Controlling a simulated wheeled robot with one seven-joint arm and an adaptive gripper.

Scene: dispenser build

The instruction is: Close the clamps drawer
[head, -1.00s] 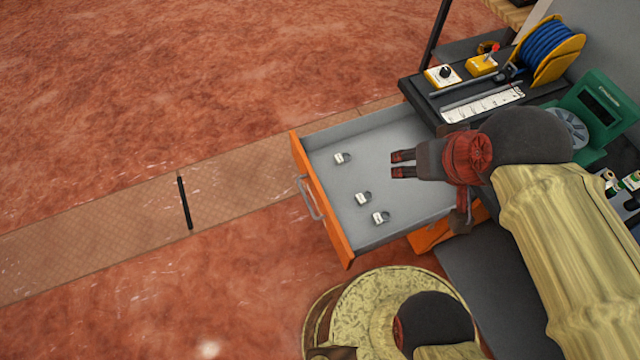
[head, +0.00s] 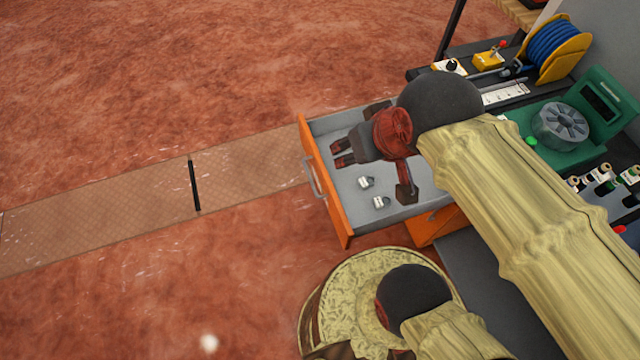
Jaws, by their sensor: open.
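The drawer, with an orange front (head: 322,180) and a grey handle (head: 311,179), stands pulled out from under the workbench. Two small silver clamps show on its grey floor, an upper one (head: 366,182) and a lower one (head: 381,202). My gripper (head: 342,153) is above the open drawer, over its left part, inside of the orange front.
The workbench top holds a blue cable reel (head: 556,50), a yellow switch box (head: 488,60), a green machine (head: 585,125) and several small bottles at the right. A second orange drawer front (head: 432,228) shows below.

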